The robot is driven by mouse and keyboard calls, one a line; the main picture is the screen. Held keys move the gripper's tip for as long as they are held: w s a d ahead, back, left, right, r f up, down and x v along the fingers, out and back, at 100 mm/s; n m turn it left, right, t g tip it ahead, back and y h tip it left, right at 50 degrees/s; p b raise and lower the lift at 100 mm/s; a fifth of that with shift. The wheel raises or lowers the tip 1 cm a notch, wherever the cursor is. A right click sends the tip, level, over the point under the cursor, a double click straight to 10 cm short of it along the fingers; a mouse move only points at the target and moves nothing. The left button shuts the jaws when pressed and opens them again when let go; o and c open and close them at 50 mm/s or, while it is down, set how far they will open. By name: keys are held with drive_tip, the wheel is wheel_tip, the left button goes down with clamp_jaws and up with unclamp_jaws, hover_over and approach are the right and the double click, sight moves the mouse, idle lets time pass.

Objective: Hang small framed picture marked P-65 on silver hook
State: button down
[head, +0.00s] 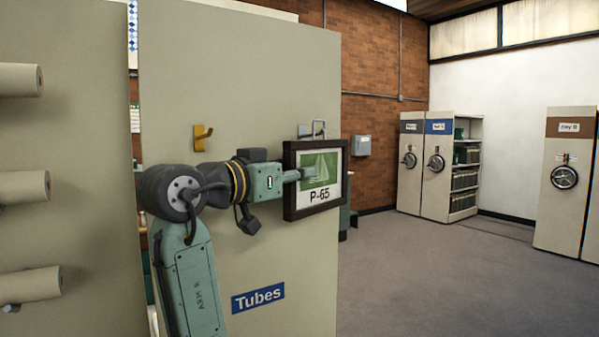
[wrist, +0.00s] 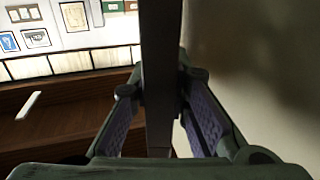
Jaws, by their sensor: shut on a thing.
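The small framed picture marked P-65 (head: 328,188) has a dark frame and a green image, and it is upright in front of the panel's right edge. My gripper (head: 306,174) is shut on it. In the wrist view, my gripper's fingers (wrist: 160,105) close on both sides of the dark frame (wrist: 160,50), seen edge-on. The silver hook (head: 305,131) is on the panel just above the frame's top edge. A thin metal loop (head: 319,122) rises there beside it. I cannot tell whether loop and hook touch.
A yellow hook (head: 203,137) is on the same beige panel (head: 240,80), left of the silver one. A blue "Tubes" label (head: 258,297) is low on it. Rolled tubes (head: 22,187) stick out at the left. The floor (head: 430,275) to the right is clear before the shelving units.

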drive_tip(key=shift+f+b, duration=0.5)
drive_tip(key=shift+f, duration=0.2)
idle(0.6)
drive_tip(key=c, duration=1.4)
unclamp_jaws()
drive_tip(key=shift+c, duration=0.2)
drive_tip(key=shift+a, duration=0.1)
